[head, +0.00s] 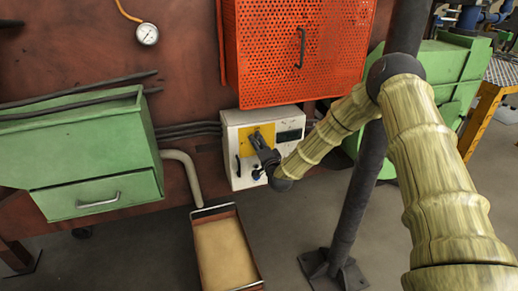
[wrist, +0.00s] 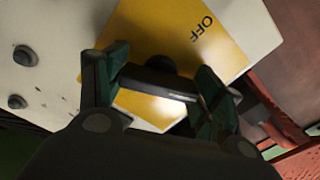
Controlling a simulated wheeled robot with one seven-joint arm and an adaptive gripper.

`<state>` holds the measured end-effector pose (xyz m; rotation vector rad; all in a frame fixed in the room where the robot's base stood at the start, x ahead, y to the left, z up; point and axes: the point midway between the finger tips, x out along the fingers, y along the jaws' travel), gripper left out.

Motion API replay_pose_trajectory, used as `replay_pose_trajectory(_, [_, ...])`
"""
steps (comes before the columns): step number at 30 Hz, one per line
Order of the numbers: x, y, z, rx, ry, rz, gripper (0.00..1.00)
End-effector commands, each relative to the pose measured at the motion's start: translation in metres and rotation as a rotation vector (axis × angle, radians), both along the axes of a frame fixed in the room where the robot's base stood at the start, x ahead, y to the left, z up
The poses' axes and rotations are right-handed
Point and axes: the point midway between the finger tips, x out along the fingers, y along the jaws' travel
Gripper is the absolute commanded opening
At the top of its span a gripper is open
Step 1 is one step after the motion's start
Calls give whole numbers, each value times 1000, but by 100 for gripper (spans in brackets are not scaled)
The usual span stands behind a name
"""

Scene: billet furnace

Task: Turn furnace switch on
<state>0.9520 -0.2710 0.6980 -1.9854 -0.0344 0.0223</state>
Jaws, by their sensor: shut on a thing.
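The furnace switch is on a white control box (head: 231,135) with a yellow plate (head: 246,136), below the orange perforated cabinet. In the wrist view the yellow plate (wrist: 205,32) shows the word OFF near its upper right. A dark switch handle (wrist: 157,84) lies across the plate between my two fingers. My gripper (wrist: 161,70) is shut on this handle, with a finger at each end of it. In the head view my gripper (head: 262,148) reaches the box front from the right and hides part of it.
The orange cabinet (head: 262,50) hangs just above the box. A green drawer cabinet (head: 85,150) stands left. A shallow tray (head: 224,250) is below. A dark post (head: 350,200) rises on the right beside my arm. Black knobs (wrist: 24,55) are on the box.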

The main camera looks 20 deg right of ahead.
Motion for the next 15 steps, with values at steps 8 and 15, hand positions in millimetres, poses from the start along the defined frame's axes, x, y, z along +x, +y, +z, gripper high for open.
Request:
replay_pose_trajectory(8, [0,-3,-3,227,7,-4,44])
replay_pose_trajectory(15, [0,-3,-2,357,12,-4,44])
